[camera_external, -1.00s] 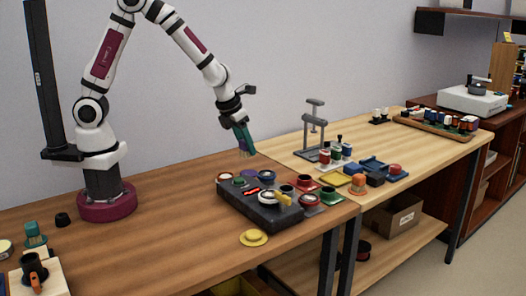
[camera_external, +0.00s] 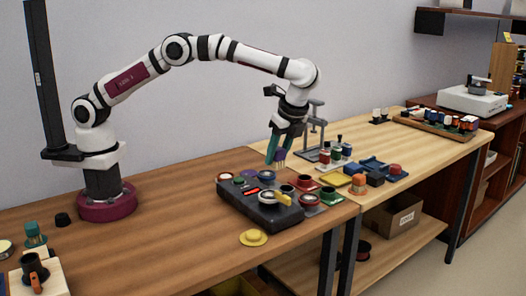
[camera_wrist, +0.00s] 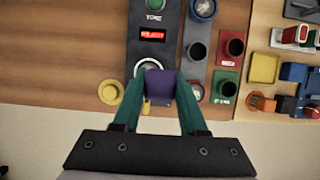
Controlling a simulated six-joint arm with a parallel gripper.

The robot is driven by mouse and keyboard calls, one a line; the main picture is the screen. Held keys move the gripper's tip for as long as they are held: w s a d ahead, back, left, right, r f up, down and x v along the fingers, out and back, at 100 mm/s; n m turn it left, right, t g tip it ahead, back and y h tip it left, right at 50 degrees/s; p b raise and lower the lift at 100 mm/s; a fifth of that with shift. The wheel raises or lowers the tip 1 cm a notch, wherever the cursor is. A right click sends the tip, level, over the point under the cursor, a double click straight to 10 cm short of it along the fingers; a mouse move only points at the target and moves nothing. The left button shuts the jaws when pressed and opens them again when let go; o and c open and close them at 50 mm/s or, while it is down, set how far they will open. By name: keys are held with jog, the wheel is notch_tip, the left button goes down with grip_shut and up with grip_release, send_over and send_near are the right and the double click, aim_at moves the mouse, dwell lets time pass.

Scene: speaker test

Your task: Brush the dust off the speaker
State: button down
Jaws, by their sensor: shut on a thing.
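My gripper (camera_external: 275,160) has teal fingers and is shut on a small purple thing (camera_wrist: 160,92); the wrist view shows it between the fingertips. I see no bristles clearly and cannot tell if it is a brush. In the outside view the gripper points down, above and apart from the dark control box (camera_external: 255,213). The box has a red lit display (camera_wrist: 153,35) and a white-ringed dial (camera_external: 267,197) with a yellow lever (camera_external: 283,199). In the wrist view the purple thing partly covers this dial. I cannot tell which part is the speaker.
A yellow round piece (camera_external: 253,238) lies before the box. Coloured cups and trays crowd its right side, including a red cup (camera_wrist: 233,47) and an orange piece (camera_external: 358,183). A grey stand (camera_external: 314,130) rises behind.

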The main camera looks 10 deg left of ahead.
aim_at(272, 191)
jog(key=shift+f, duration=3.9)
jog(key=shift+s+a, duration=0.5)
jog(key=shift+a, duration=0.35)
jog(key=shift+s+a, duration=0.5)
jog(key=shift+a, duration=0.3)
jog(key=shift+w+d, duration=0.5)
jog(key=shift+d, duration=0.25)
jog(key=shift+w+d, duration=0.45)
jog(key=shift+d, duration=0.3)
jog(key=shift+w+d, duration=0.15)
jog(key=shift+d, duration=0.05)
jog(key=shift+r, duration=4.1)
